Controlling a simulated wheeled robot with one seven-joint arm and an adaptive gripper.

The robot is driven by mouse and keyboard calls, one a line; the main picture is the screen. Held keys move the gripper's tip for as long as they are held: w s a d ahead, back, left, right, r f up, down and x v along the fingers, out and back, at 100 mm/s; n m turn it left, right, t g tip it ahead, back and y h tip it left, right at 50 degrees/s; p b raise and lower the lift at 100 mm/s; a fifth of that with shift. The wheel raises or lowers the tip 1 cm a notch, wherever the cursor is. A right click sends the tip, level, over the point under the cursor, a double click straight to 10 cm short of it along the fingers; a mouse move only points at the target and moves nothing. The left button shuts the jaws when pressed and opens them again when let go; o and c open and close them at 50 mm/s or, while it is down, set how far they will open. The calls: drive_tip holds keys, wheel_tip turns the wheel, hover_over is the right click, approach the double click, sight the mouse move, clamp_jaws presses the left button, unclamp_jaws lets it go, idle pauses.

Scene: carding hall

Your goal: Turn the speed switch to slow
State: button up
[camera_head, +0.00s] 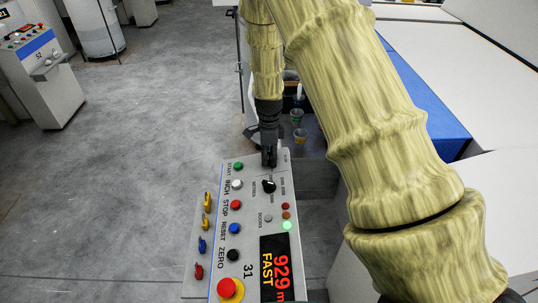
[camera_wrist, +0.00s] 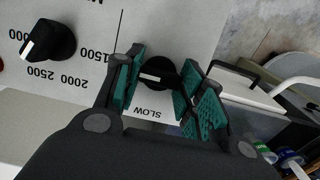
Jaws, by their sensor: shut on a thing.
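The speed switch (camera_wrist: 165,69) is a small black knob with a white pointer mark, on the sloping grey panel. An upside-down SLOW label (camera_wrist: 154,112) is printed below it in the wrist view. The white mark lies towards the left there, not at SLOW. My gripper (camera_wrist: 162,84) is shut on the switch, with teal pads on either side of it. In the head view my gripper (camera_head: 269,158) is at the panel's far end and hides the switch. The display (camera_head: 274,266) reads 929 m in red and FAST in yellow.
A larger black dial (camera_wrist: 47,41) with a numbered scale sits close by. The panel (camera_head: 224,277) carries coloured buttons, lamps and a red stop button (camera_head: 227,287). Coloured levers line its left side.

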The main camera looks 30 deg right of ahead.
drive_tip(key=shift+w+d+r+n, duration=0.1)
drive_tip(key=shift+d+r+n, duration=0.1)
drive_tip(key=shift+n, duration=0.4)
drive_tip(key=shift+w+n+g+p, duration=0.1)
drive_tip(key=shift+n+g+p, duration=0.25)
drive_tip(key=shift+n, duration=0.75)
drive_tip(key=n, duration=0.2)
drive_tip(key=n+g, duration=0.1)
drive_tip(key=n, duration=0.2)
drive_tip(key=shift+w+g, duration=0.15)
drive_tip(key=shift+g, duration=0.1)
drive_tip(key=n+g, duration=0.1)
drive_tip(key=n, duration=0.3)
drive_tip(key=shift+w+a+n, duration=0.1)
drive_tip(key=shift+w+n, duration=0.05)
drive_tip(key=shift+n, duration=0.15)
drive_tip(key=shift+a+n+g+h+b, duration=0.1)
drive_tip(key=shift+n+g+h+b, duration=0.4)
drive_tip(key=shift+n, duration=1.8)
drive_tip(key=o, duration=1)
drive_tip(key=shift+f, duration=0.1)
